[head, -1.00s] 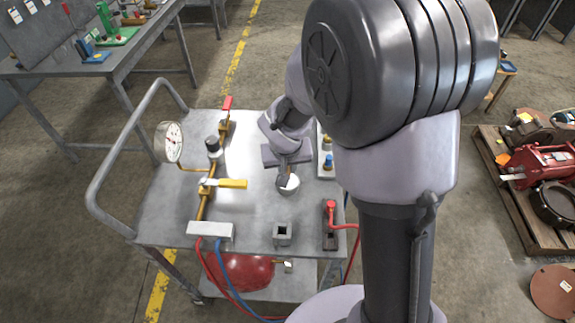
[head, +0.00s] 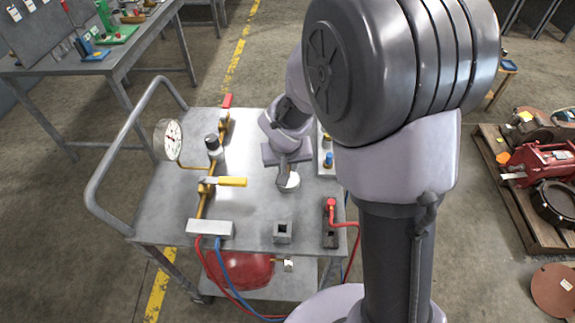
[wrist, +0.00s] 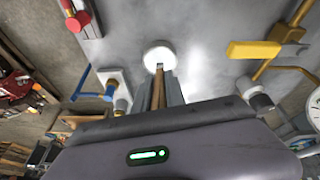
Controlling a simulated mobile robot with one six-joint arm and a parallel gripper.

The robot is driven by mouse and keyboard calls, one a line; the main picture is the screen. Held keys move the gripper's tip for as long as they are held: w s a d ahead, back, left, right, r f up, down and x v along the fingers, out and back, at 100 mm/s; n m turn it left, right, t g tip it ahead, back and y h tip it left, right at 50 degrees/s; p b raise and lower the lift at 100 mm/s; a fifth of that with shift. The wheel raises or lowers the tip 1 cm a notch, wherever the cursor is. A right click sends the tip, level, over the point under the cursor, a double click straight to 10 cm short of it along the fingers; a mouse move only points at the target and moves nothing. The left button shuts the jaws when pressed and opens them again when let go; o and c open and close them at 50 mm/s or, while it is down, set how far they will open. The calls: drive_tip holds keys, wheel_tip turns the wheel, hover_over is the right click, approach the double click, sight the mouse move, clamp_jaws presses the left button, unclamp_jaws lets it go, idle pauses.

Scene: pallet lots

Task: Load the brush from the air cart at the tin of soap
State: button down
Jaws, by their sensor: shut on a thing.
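The tin of soap (head: 288,182) is a small round white-topped tin on the air cart (head: 255,215). It also shows in the wrist view (wrist: 157,54). My gripper (head: 285,171) is right above the tin, pointing down. In the wrist view it is shut on the brush (wrist: 157,88), whose thin brown handle runs from the jaws to the tin. The brush's tip is at the tin's white top; I cannot tell how deep it sits. The bristles are hidden.
Left of the tin are a brass pipe with a yellow-handled valve (head: 224,182), a red-handled valve (head: 226,101) and a pressure gauge (head: 168,139). A small square grey holder (head: 282,232) and a red hose fitting (head: 330,211) stand near the front edge.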

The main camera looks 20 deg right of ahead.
drive_tip(key=shift+s+f+b, duration=0.1)
drive_tip(key=shift+f+b, duration=0.25)
drive_tip(key=shift+b, duration=0.2)
idle(1.3)
wheel_tip(320, 180, up, 7)
drive_tip(key=p, duration=0.5)
drive_tip(key=shift+r, duration=0.15)
